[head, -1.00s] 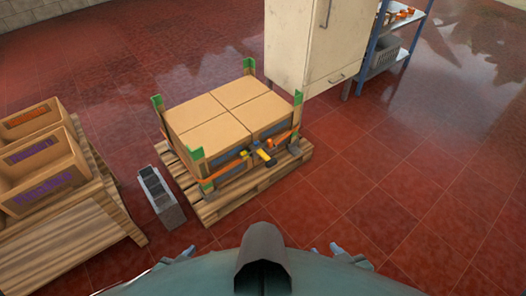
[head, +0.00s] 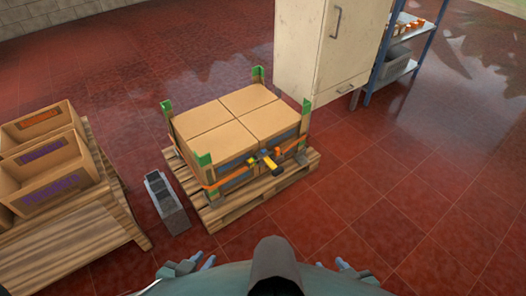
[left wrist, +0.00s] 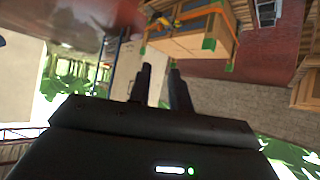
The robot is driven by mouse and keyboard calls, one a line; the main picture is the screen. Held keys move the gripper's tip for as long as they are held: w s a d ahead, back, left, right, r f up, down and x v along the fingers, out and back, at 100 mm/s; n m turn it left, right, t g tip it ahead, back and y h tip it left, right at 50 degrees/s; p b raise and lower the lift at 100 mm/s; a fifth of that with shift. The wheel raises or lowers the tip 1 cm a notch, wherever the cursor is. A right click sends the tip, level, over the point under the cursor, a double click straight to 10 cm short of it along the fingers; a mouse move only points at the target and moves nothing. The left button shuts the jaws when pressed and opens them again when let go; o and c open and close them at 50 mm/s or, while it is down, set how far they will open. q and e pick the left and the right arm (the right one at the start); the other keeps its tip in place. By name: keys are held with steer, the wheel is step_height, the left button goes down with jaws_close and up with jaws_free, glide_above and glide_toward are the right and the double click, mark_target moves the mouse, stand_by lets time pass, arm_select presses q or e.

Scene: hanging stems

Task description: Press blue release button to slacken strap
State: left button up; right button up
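An orange strap (head: 210,186) runs around several cardboard boxes (head: 235,118) on a wooden pallet (head: 228,213). A ratchet with a yellow handle (head: 270,164) sits on the strap at the front side of the stack. A small bluish patch shows near it, but it is too small to tell whether it is the release button. The strapped stack also shows upside down in the left wrist view (left wrist: 187,42). My left gripper (head: 195,265) is low in the head view, well short of the pallet; its fingers are apart and empty. My right gripper (head: 338,266) is also apart from the pallet, its fingers unclear.
A wooden table (head: 85,236) with open cardboard bins (head: 45,160) stands at the left. A grey slotted block (head: 166,203) is on the floor left of the pallet. A cream cabinet (head: 325,50) and a blue shelf (head: 405,58) stand behind. The red floor at right is clear.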

arm_select(q)
jaws_close()
steer(key=shift+s+f, duration=0.1)
steer(key=shift+s, duration=0.1)
stand_by(0.4)
steer(key=shift+w, duration=0.2)
stand_by(0.6)
